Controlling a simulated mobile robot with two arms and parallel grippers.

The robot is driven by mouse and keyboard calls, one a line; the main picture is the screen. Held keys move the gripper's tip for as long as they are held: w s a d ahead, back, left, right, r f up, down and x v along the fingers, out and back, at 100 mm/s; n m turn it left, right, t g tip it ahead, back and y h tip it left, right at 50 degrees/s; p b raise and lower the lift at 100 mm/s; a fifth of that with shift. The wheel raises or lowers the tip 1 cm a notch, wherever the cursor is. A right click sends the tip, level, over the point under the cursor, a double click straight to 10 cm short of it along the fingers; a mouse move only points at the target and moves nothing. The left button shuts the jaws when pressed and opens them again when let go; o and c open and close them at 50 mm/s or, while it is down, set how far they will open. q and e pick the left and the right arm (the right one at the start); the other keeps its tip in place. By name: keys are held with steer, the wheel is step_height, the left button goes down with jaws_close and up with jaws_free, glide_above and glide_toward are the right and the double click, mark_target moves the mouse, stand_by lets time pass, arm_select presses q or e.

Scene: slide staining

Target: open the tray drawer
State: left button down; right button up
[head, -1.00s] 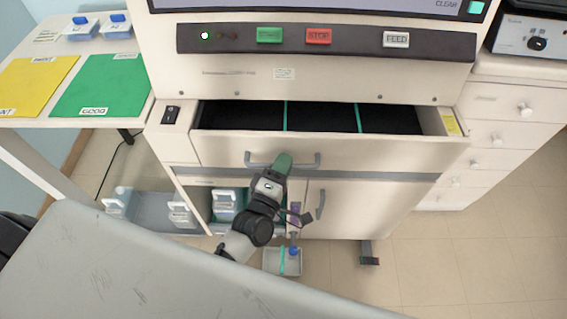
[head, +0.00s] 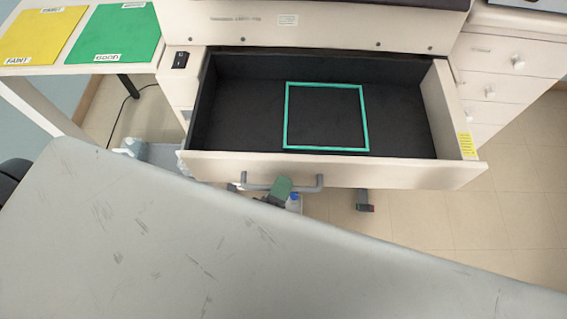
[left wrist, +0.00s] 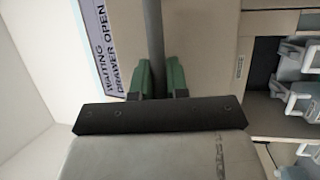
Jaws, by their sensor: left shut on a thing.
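The tray drawer (head: 240,166) stands far out of the white machine, and its black inside shows. A green square outline (head: 326,147) is on its floor, with nothing in it. My left gripper (head: 281,186), with green fingertips, is at the grey bar handle (head: 312,184) on the drawer's front. In the left wrist view my green fingers (left wrist: 161,78) are shut around the handle bar (left wrist: 154,30), one on each side. Much of my left arm is hidden in the head view. My right gripper is not in view.
A yellow mat (head: 40,37) and a green mat (head: 115,34) lie on the side table at the left. A small-drawer cabinet (head: 485,85) stands at the right. A screen (left wrist: 98,45) reads "WAITING" and "DRAWER OPEN". Open floor (head: 425,215) shows at the lower right.

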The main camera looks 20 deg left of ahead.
arm_select(q)
steer(key=shift+s+d, duration=0.1)
steer(key=shift+s, duration=0.3)
steer(key=c, duration=1.4)
jaws_free()
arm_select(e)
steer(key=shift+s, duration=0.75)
arm_select(q)
steer(key=b+v, duration=0.1)
steer(key=v, duration=0.9)
steer(key=shift+s, duration=0.4)
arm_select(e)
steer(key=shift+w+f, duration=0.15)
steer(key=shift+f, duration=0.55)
arm_select(q)
steer(key=shift+f, duration=0.2)
